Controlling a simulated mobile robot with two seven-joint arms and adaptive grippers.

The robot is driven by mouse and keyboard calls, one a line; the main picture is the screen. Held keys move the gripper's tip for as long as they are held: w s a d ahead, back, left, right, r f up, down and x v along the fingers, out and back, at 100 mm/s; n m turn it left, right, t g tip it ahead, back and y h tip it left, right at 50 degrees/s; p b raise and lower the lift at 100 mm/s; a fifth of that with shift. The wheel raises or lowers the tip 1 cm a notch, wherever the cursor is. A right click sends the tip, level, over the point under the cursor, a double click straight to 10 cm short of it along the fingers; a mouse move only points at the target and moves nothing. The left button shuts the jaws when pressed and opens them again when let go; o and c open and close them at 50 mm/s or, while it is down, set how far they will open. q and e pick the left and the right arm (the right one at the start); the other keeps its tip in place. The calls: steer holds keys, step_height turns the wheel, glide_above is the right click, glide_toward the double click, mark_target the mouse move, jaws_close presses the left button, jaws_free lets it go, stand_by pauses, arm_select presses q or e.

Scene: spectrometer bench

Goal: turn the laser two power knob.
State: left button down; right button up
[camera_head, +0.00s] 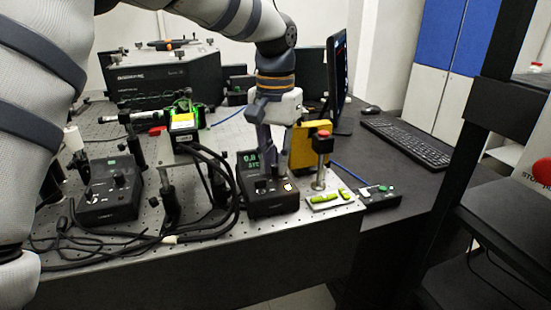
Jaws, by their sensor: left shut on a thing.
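A black laser control box (270,205) stands at the front of the perforated bench, with a green lit display (251,160) and small knobs on its sloped face. My left gripper (265,172) reaches down from above onto this box. Its fingers are shut on a knob on the upper face, and they hide most of it. A second black control box (107,192) with a knob (119,177) stands further left, clear of the gripper. I cannot read which box is laser two. My right gripper is not in view.
Black cables (215,185) loop between the two boxes. A red-topped post (322,150) and yellow plate (301,146) stand close right of the gripper. A green-lit laser head (184,122) is behind left. A keyboard (408,142) and monitor (337,75) are at right.

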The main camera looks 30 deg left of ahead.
mark_target(275, 165)
arm_select(q)
steer(key=c, duration=1.5)
jaws_free()
steer(key=shift+c, duration=0.2)
step_height(275, 165, up, 12)
